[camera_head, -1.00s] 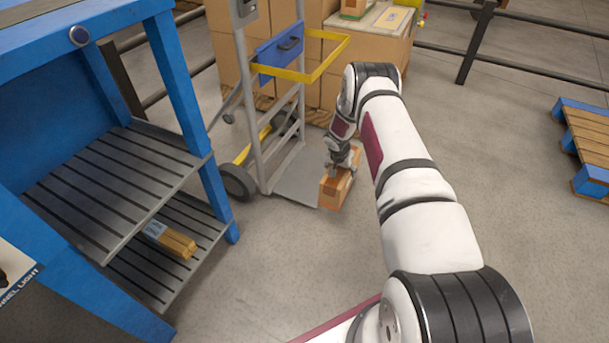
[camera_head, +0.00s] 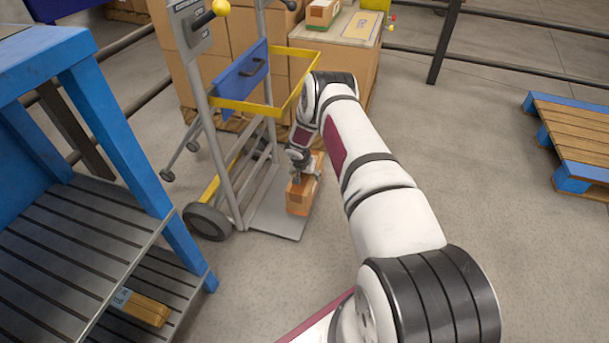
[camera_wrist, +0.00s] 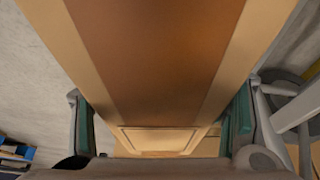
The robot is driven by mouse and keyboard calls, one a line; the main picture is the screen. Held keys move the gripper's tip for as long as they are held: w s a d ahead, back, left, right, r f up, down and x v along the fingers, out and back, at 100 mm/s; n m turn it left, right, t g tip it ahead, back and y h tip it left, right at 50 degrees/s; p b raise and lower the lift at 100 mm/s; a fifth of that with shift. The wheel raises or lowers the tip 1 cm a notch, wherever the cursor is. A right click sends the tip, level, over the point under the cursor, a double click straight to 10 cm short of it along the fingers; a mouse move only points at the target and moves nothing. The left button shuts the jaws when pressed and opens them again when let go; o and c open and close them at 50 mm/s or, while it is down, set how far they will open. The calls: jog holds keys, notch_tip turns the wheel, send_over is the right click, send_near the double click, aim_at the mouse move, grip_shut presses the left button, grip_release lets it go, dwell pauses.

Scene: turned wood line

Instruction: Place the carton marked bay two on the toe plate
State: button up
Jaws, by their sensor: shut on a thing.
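A brown carton (camera_head: 303,195) is in my gripper (camera_head: 299,170), at the right part of the hand truck's grey toe plate (camera_head: 266,218). In the wrist view the carton (camera_wrist: 155,60) fills the middle, with a broad darker band along it, and the green-padded fingers of my gripper (camera_wrist: 165,128) stand on both sides of it. In the head view the carton is over the plate; I cannot tell whether its underside touches it. No bay marking is readable on the carton.
The hand truck frame (camera_head: 205,100) with a yellow hoop (camera_head: 290,95) rises behind and left of the plate. A blue bench (camera_head: 110,110) with slatted shelves stands at left. Stacked cartons (camera_head: 345,65) are behind. A pallet (camera_head: 580,140) lies far right; floor between is clear.

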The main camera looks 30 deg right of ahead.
jog(key=shift+f, duration=0.9)
jog(key=shift+f, duration=0.35)
jog(key=shift+f, duration=0.1)
jog(key=o, duration=1.6)
